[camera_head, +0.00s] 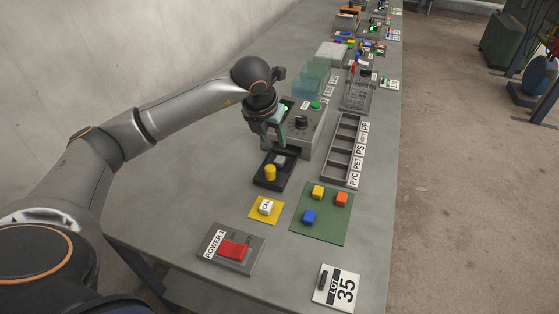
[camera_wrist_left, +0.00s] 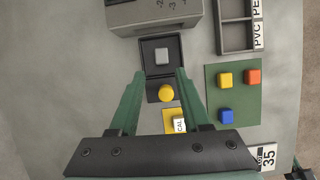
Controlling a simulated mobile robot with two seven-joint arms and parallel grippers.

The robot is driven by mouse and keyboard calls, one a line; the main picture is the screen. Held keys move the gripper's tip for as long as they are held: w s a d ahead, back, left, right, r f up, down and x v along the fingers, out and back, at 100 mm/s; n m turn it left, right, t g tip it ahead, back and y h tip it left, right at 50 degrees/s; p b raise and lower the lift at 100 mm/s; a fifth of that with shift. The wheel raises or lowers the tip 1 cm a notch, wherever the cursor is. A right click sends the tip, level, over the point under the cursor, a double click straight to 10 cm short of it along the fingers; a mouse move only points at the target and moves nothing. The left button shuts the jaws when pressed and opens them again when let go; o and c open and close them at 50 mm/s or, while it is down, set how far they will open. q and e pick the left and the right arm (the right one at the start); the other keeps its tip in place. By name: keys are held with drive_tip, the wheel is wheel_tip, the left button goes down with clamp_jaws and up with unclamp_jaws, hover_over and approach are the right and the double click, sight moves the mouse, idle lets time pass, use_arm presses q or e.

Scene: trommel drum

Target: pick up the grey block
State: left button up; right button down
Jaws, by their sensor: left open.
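The grey block (camera_head: 280,160) sits in the far part of a small black tray (camera_head: 266,182). In the left wrist view the grey block (camera_wrist_left: 161,56) lies in the dark square recess, just beyond the fingertips. A yellow cylinder (camera_head: 270,173) stands in the near part of the same tray, and it also shows in the left wrist view (camera_wrist_left: 166,93). My left gripper (camera_head: 267,140) is open and empty, with green fingers pointing down above the tray's far end. In the left wrist view its fingers (camera_wrist_left: 160,75) frame the tray from both sides.
A grey machine box (camera_head: 309,130) stands right behind the tray. A divided bin (camera_head: 343,150) is to the right. A green mat (camera_head: 322,228) holds yellow, orange and blue blocks. A yellow pad (camera_head: 256,215) holds a white CAL block, near a red power switch (camera_head: 233,248).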

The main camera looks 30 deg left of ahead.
sight(279, 159)
use_arm(q)
drive_tip(key=x, duration=1)
drive_tip(key=shift+s+d+f, duration=0.1)
drive_tip(key=shift+s, duration=0.15)
clamp_jaws()
